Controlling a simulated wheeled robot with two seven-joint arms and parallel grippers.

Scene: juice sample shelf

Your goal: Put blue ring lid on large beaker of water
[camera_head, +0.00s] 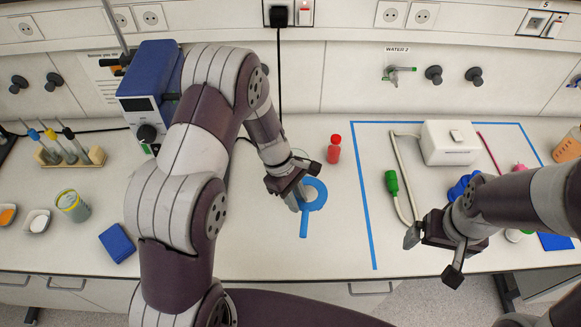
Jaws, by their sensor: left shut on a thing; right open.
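The blue ring lid (319,198), a flat ring with a straight handle pointing toward the front edge, is in the middle of the head view. My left gripper (298,199) is shut on the left side of its ring. I cannot tell whether the lid touches the bench. A faint clear rim, perhaps of a glass beaker, shows behind my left wrist; most of it is hidden, and I cannot make out any water. My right gripper (432,256) is open and empty over the bench's front edge at the right.
A small red bottle (334,149) stands just behind the lid. Blue tape (362,195) marks an area at right with a white device (449,143) and a green-handled tool (392,183). At left are a small beaker (73,207), a blue box (117,243) and a tube rack (72,158).

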